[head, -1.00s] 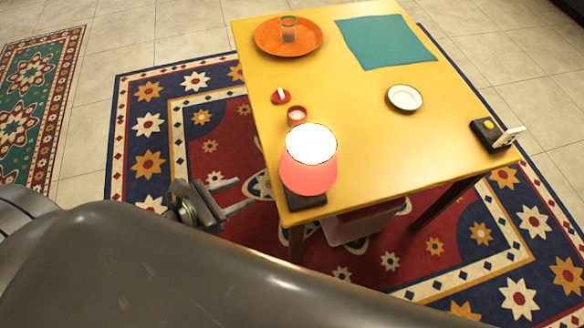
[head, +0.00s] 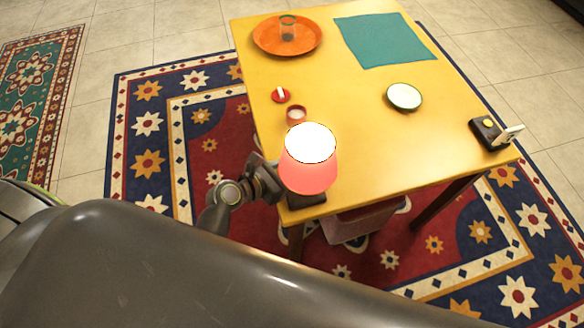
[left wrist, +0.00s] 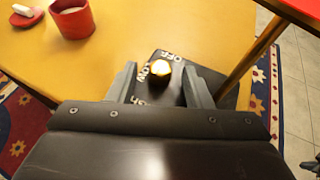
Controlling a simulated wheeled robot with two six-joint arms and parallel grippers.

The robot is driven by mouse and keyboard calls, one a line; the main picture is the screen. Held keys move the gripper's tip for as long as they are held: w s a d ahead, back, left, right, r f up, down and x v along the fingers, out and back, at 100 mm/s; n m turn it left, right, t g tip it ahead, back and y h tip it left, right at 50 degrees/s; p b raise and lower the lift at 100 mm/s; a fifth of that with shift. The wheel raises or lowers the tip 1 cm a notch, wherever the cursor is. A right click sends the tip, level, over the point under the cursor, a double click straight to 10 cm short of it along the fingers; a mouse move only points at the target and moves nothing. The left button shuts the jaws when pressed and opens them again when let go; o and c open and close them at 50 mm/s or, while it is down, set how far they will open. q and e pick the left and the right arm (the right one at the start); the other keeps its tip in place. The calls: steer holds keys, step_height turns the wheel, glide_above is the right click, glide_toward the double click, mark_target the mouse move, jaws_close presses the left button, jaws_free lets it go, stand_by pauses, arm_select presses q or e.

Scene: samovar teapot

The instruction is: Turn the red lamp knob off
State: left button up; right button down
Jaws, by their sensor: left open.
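The red lamp (head: 308,172) stands at the near left corner of the yellow table, its shade top glowing white. Its dark base shows under the shade, and in the left wrist view the base (left wrist: 148,92) carries the white words OFF and LOW and a third, partly hidden word. In the head view the shade hides the fingertips. My right gripper is not in view.
A red cup (head: 296,115) and a small red disc with a white piece (head: 281,95) stand behind the lamp. An orange tray (head: 262,42) with a glass, a teal mat (head: 385,40), a white saucer (head: 404,96) and a dark box with a yellow button (head: 490,134) are farther off.

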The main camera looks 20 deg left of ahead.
arm_select(q)
steer(key=shift+w+d+f, duration=0.15)
steer(key=shift+w+d, duration=0.05)
steer(key=shift+w, duration=0.05)
steer(key=c, duration=1)
